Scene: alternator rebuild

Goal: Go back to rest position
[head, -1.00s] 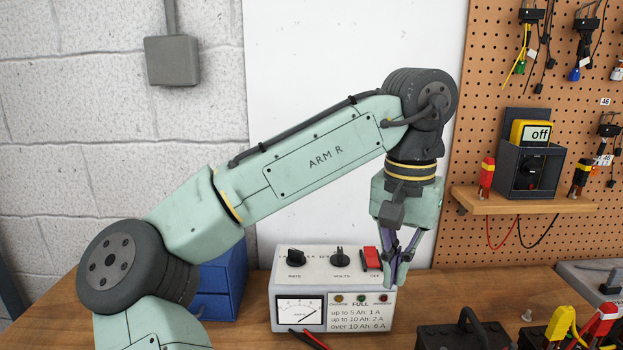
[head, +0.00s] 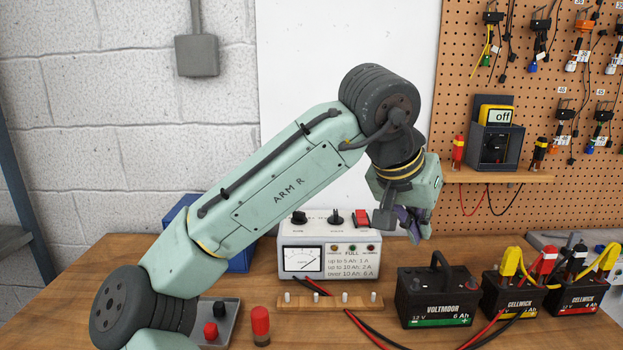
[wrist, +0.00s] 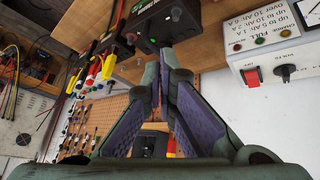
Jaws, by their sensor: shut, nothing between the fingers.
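My gripper (head: 418,230) hangs in the air right of the white charger box (head: 329,262) in the head view, tilted down to the right. In the wrist view the fingers of my gripper (wrist: 165,60) come together, shut and empty. The charger box, with its meter, knobs and red switch, stands on the bench and also shows at the upper right of the wrist view (wrist: 270,45). The arm crosses the middle of the head view and hides part of a blue box (head: 240,258).
A Voltmoor battery (head: 436,297) and two Gelwick batteries (head: 510,297) with clamps stand to the right. A wooden strip with pegs (head: 328,301) and a tray with red and black caps (head: 228,325) lie in front.

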